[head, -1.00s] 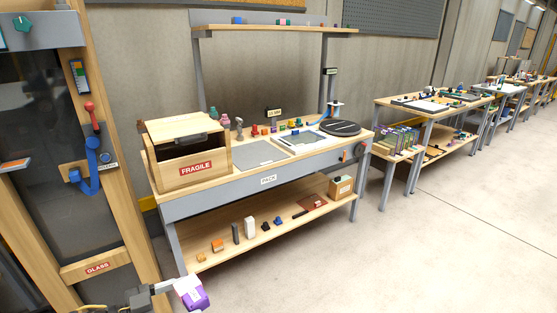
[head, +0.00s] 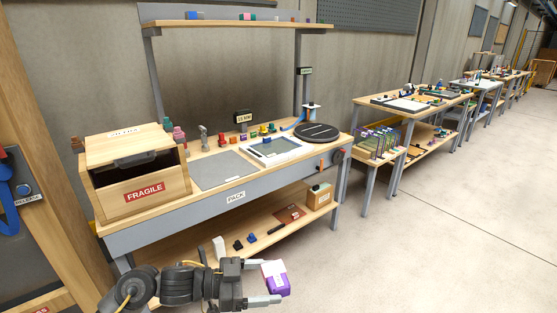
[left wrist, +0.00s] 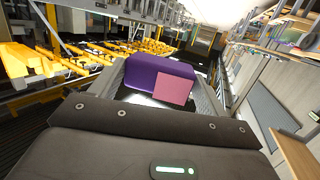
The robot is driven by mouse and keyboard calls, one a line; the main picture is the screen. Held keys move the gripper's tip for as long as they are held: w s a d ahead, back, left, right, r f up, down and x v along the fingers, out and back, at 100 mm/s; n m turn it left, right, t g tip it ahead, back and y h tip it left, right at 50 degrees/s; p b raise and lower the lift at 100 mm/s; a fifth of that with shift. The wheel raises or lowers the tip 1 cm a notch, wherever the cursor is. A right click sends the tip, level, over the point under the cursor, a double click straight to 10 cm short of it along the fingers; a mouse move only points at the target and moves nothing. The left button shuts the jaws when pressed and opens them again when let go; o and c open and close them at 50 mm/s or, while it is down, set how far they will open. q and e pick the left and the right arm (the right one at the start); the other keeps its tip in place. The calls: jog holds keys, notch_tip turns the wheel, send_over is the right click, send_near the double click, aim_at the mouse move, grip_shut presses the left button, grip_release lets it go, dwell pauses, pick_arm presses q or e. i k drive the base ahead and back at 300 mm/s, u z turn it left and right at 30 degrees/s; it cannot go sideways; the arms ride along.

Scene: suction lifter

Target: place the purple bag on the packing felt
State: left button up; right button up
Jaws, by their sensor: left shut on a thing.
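The purple bag (head: 277,282), a small block-like bag with a pale pink patch, is held between the fingers of my left gripper (head: 271,281), in front of the bench at the bottom of the head view. In the left wrist view the bag (left wrist: 147,72) sits between both fingers, its pink patch facing the camera. A flat grey mat (head: 223,170), which looks like the packing felt, lies bare on the PACK bench. The bag is apart from it, nearer to me and lower in the picture. My right gripper is not in view.
A wooden FRAGILE box (head: 128,197) stands left of the mat. A white-framed tray (head: 272,149) and a black round plate (head: 316,132) lie to its right. Several small items line the back. The lower shelf (head: 165,246) holds loose items. Open floor lies right.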

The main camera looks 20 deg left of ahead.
aim_at(225, 172)
jog(key=z, duration=0.45)
jog(key=i, duration=1.3)
jog(key=u, duration=0.4)
jog(key=i, duration=0.95)
jog(key=u, duration=1.4)
jog(key=i, duration=0.85)
jog(key=u, duration=0.1)
